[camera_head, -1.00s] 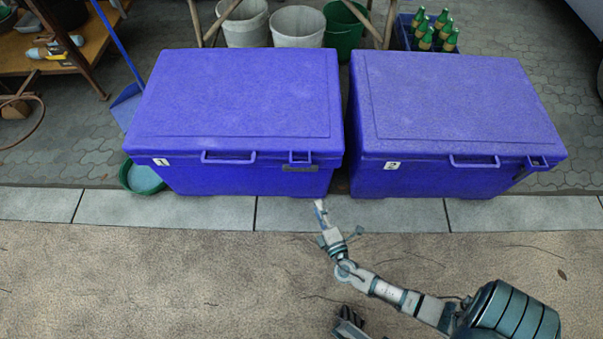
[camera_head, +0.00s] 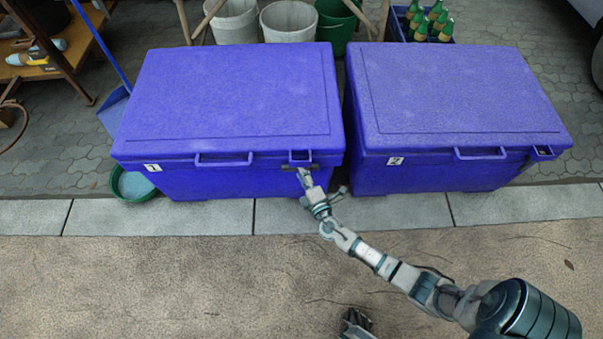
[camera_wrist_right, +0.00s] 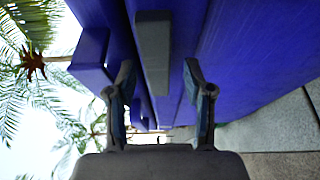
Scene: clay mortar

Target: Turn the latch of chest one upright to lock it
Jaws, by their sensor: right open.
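Chest one (camera_head: 230,100) is the left blue chest, lid shut, with a "1" label on its front. Its latch (camera_head: 286,168) is a dark grey bar lying level under the lid's small catch (camera_head: 300,156); my right gripper hides part of it in the head view. My right gripper (camera_head: 304,172) is at the latch, open. In the right wrist view, the latch (camera_wrist_right: 153,50) lies between the lines of the gripper's two spread fingers (camera_wrist_right: 158,78), ahead of them and nearer the left finger. I cannot tell whether they touch it.
A second blue chest (camera_head: 450,95), labelled "2", stands close on the right with a narrow gap. A green basin (camera_head: 132,185) sits by chest one's left corner. Buckets (camera_head: 289,22) and a bottle crate (camera_head: 455,40) stand behind. The paved ground in front is clear.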

